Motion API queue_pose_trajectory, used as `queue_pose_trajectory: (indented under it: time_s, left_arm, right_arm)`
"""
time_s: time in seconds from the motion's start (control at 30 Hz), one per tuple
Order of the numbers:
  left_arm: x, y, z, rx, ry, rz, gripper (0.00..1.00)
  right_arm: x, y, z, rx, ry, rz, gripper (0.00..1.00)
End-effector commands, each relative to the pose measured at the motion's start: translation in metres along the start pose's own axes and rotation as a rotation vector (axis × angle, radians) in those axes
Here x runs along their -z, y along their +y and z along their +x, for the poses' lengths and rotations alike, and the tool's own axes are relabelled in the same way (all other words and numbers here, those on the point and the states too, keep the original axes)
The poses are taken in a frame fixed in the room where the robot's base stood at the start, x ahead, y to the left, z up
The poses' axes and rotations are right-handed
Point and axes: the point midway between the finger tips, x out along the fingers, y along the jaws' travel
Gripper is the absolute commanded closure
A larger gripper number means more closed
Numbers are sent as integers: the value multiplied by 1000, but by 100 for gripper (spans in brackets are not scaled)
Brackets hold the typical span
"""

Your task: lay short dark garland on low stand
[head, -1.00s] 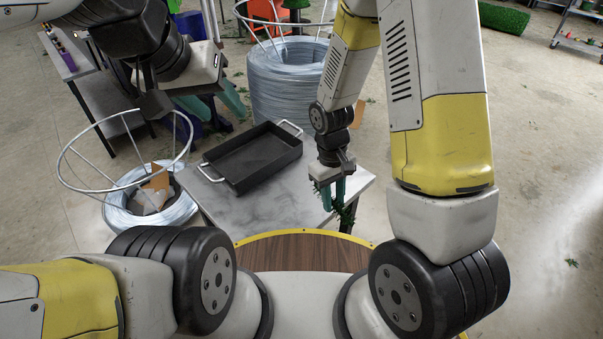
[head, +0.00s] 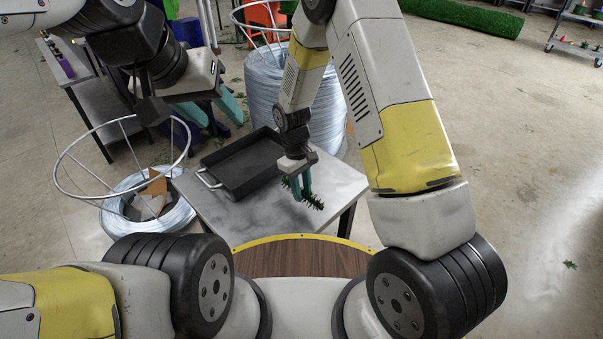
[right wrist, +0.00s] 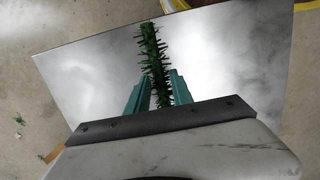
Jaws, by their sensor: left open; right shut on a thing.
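The short dark green garland (head: 314,202) is between the teal fingers of my right gripper (head: 304,194), over the right part of the low stand. The right gripper is shut on it. In the right wrist view the garland (right wrist: 152,50) runs lengthwise out past the fingers, above the stand's grey top (right wrist: 222,50); I cannot tell whether it touches. The low stand (head: 235,214) has a smooth grey metal top and dark legs. My left gripper (head: 212,112) is open and empty at the upper left, apart from the stand.
A black tray (head: 243,187) with metal handles takes up the back left of the stand top; the front and right parts are bare. A wire coil with a rack (head: 125,212) stands left of the stand, and a taller wire coil (head: 330,110) stands behind it.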

Motion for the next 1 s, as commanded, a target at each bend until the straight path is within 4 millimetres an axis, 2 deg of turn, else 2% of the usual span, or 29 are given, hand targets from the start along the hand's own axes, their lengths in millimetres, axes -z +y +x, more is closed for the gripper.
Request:
queue_pose_trajectory:
  time_s: [0.13, 0.4, 0.73, 0.77, 0.8, 0.87, 1.0]
  left_arm:
    - [0, 0, 0, 0, 0, 0, 51]
    - [0, 0, 0, 0, 0, 0, 51]
    - [0, 0, 0, 0, 0, 0, 51]
    - [0, 0, 0, 0, 0, 0, 51]
    - [0, 0, 0, 0, 0, 0, 51]
    - [0, 0, 0, 0, 0, 0, 51]
    - [0, 0, 0, 0, 0, 0, 51]
  right_arm:
    - [5, 2, 4, 0, -1, 0, 100]
    - [9, 2, 35, 0, -1, -1, 100]
    - [10, 2, 38, 0, 0, 0, 100]
    - [10, 2, 37, 0, 0, 0, 67]
    - [10, 2, 37, 0, 0, 0, 59]
    - [10, 2, 37, 0, 0, 0, 51]
    - [10, 2, 37, 0, 0, 0, 51]
